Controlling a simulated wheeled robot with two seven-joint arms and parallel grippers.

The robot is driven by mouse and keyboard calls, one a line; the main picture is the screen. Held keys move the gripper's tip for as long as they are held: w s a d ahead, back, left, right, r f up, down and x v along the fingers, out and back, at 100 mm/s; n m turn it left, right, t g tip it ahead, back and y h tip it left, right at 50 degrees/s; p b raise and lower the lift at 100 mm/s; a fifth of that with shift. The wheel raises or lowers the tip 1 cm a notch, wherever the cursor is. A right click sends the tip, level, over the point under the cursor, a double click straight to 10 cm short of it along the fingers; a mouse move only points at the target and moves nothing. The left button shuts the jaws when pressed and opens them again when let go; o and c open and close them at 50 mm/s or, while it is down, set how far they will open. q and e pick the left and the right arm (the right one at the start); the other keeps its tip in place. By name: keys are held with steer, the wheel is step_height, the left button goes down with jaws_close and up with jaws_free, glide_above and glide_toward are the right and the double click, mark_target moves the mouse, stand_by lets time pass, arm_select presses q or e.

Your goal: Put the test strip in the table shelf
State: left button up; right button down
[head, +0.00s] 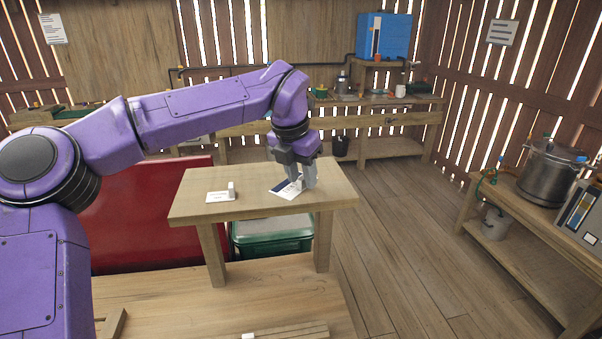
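My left gripper (302,184) points down over the right part of the small wooden table (250,208). Its fingertips are at a blue-and-white card or leaflet (284,191) lying on the tabletop. The fingers partly cover the card, and I cannot tell whether they are open or shut, or hold anything. A flat white piece (218,197) with a small upright white block (231,188) lies on the left of the tabletop. I cannot tell which of these is the test strip. My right gripper is not in view.
A green lidded bin (270,240) stands under the table. A red panel (140,220) is at the left. A workbench (400,110) with a blue box (385,36) runs along the back. A shelf with a metal pot (550,172) stands right. The floor between is clear.

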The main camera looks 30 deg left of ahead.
arm_select(q)
steer(key=shift+w+r, duration=0.1)
steer(key=v, duration=1.1)
steer(key=shift+r, duration=0.4)
